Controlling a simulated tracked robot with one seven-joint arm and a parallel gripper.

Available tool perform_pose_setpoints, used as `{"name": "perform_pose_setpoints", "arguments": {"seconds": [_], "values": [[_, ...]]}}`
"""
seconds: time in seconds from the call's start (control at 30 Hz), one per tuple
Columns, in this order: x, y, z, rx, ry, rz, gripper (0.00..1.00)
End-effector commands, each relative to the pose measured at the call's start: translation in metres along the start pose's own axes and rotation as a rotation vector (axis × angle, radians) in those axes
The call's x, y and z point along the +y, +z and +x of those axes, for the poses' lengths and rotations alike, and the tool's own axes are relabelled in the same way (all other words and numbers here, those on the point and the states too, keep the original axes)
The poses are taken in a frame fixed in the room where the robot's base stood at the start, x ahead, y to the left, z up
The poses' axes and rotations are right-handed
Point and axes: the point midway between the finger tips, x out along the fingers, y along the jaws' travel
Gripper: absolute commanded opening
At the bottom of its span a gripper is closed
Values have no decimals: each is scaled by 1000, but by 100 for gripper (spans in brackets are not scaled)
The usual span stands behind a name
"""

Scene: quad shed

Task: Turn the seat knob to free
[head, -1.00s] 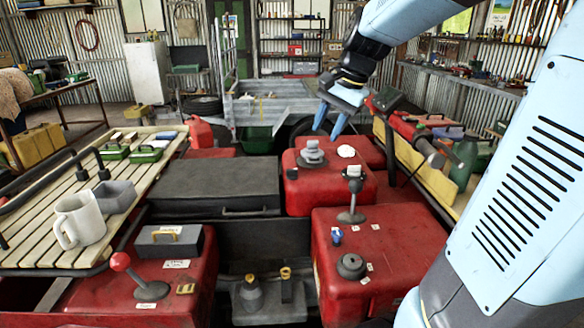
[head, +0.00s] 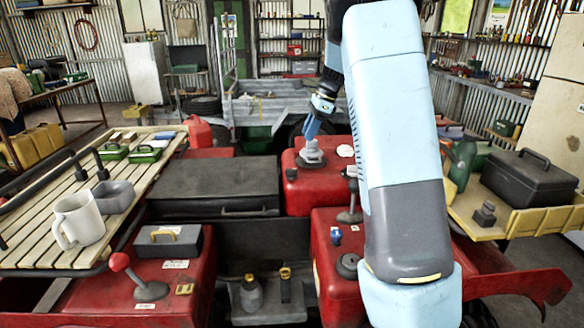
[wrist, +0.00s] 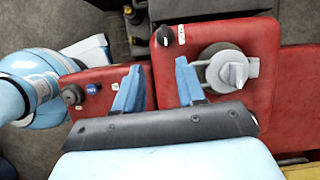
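A large grey knob (head: 311,153) with a raised grip sits on a round base on the rear red housing. It also shows in the wrist view (wrist: 232,70), right of my fingers. A small black knob (head: 291,173) is on the same housing; in the wrist view this black knob (wrist: 166,36) has a white label beside it. I cannot read which knob is the seat knob. My gripper (head: 311,127) is just above the grey knob in the head view. In the wrist view my gripper (wrist: 158,85) has its fingers spread, with only red surface between them.
A front red housing carries a round black knob (head: 348,265), a small blue knob (head: 336,237) and an upright lever (head: 351,195), partly behind my arm. A black box (head: 215,185) lies left of the rear housing. A slatted rack (head: 60,215) holds a mug (head: 78,219).

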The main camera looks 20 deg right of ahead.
Motion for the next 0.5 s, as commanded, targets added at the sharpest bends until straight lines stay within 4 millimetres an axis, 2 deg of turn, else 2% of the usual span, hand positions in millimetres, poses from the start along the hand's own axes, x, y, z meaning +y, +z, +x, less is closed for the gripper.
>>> {"name": "perform_pose_setpoints", "arguments": {"seconds": [0.1, 0.27, 0.37, 0.5], "values": [[-9, -3, 7, 0, 5, 38, 39], [-12, -4, 15, -1, 8, 53, 39], [-12, -3, 25, 0, 8, 53, 39], [-12, -3, 49, 0, 10, 53, 39]]}}
